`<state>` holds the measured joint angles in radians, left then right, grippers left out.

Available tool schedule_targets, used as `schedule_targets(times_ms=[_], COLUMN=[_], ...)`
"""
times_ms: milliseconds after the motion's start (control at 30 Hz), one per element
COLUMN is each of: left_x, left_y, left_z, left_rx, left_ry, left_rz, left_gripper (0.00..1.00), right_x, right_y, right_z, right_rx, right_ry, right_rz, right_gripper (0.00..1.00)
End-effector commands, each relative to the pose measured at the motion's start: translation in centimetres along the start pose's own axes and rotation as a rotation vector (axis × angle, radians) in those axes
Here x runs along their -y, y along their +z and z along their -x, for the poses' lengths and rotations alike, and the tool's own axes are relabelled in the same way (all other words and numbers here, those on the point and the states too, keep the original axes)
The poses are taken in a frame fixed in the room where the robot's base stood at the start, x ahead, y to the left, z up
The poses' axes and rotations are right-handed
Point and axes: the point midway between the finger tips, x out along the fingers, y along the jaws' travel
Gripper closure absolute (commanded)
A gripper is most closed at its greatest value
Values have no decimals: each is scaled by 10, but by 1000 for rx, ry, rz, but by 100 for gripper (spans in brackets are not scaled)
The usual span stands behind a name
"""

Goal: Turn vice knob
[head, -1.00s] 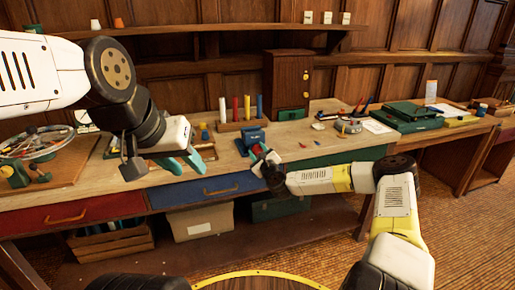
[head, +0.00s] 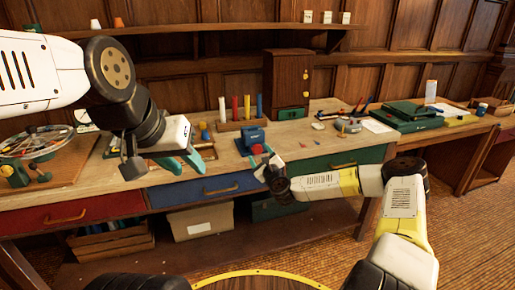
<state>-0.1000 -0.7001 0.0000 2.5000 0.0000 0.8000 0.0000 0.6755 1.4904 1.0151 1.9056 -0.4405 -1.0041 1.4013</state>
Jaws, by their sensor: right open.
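A blue vice (head: 251,139) stands near the front edge of the wooden workbench, around the middle of the picture. Its red knob (head: 257,150) faces the front. My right gripper (head: 264,163) is just below and in front of the knob; it is open, and its fingers are small and partly hidden by its own wrist. I cannot tell whether it touches the knob. My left gripper (head: 187,162) hangs over the bench front to the left of the vice, with its two teal fingers apart and nothing between them.
Behind the vice is a wooden rack (head: 240,124) with several coloured sticks. A wooden cabinet (head: 285,83) stands at the back. Green cases (head: 408,113) lie to the right. Small loose pieces lie right of the vice.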

Motion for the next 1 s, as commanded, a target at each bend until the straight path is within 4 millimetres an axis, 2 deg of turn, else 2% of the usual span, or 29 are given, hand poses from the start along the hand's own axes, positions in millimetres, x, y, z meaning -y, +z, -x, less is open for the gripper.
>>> schedule_targets(times_ms=[100, 300, 733, 867, 1000], left_x=[0, 0, 0, 0, 0], left_y=[0, 0, 0, 0, 0], left_z=[0, 0, 0, 0, 0], left_rx=[0, 0, 0, 0, 0], left_ry=[0, 0, 0, 0, 0], left_rz=[0, 0, 0, 0, 0], left_gripper=[64, 64, 64, 64, 64], right_x=[0, 0, -4, -18, -40], right_y=[0, 0, 4, 22, 42], right_z=[22, 42, 45, 48, 61], right_rx=[-1, 0, 7, 42, 92], right_ry=[1, 1, 21, 128, 320], right_rz=[-3, -1, 27, 181, 473], right_gripper=[36, 36, 36, 36, 36])
